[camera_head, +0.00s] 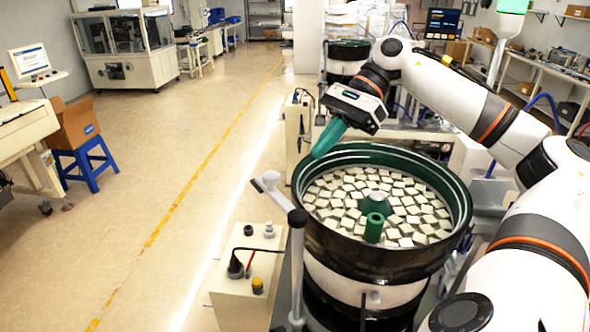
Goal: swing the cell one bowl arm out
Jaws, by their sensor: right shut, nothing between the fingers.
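The near bowl feeder (463,205) has a dark green rim, a black and white body and many pale square parts inside around a green centre cone. A grey post with a rounded dark top (297,265) stands at the bowl's left front. A light grey lever (273,194) slants from that post to the upper left, ending in a flat pad outside the bowl; this looks like the bowl arm. My right gripper (319,152) has green fingers, shut and empty, pointing down-left above the bowl's far left rim. It is apart from the lever. My left gripper is out of view.
A cream control box (235,290) with knobs and a cable stands left of the bowl. A second feeder (349,50) stands behind. The floor aisle (170,190) to the left is clear. A blue stool (84,160) with a cardboard box stands at far left.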

